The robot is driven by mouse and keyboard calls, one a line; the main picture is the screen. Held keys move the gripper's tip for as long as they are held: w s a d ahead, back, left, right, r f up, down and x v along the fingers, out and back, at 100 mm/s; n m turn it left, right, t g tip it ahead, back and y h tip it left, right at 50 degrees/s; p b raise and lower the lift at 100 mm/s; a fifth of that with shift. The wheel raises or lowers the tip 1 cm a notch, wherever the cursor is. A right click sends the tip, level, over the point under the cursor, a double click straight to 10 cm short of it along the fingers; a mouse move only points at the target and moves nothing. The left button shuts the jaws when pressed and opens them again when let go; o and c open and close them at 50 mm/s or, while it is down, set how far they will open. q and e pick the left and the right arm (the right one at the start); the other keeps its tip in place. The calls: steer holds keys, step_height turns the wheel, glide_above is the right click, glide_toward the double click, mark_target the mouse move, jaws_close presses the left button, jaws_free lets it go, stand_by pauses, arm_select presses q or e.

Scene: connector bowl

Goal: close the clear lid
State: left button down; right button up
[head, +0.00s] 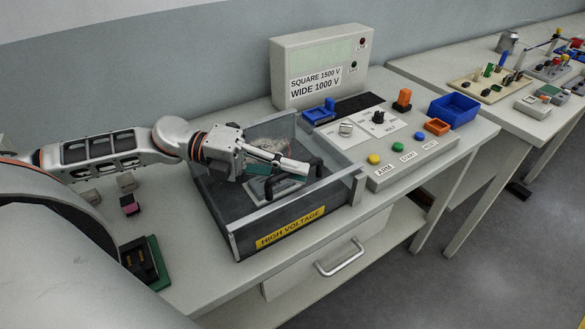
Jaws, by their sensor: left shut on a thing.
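The test box (236,238) has a dark floor, see-through walls and a yellow HIGH VOLTAGE label (290,227) on its front. My left gripper (306,169) reaches over it from the left. A grey block-like fixture (284,186) shows inside the box, below the gripper. The gripper and wrist hide part of the interior. My right gripper is not in view.
Right of the box is a control panel (385,181) with coloured buttons. A grey unit (318,62) labelled SQUARE 1500 V, WIDE 1000 V stands behind. A blue bin (454,109) is at the right. A green-and-black connector block (145,262) and small parts lie left.

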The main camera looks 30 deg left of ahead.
mark_target(238, 179)
arm_select(q)
steer(key=shift+s+f, duration=0.15)
steer(key=shift+f, duration=0.2)
steer(key=c, duration=2.1)
jaws_free()
steer(key=shift+r, duration=0.1)
steer(key=shift+v, duration=5.35)
steer(key=shift+s+a, duration=0.1)
steer(key=shift+a, duration=0.45)
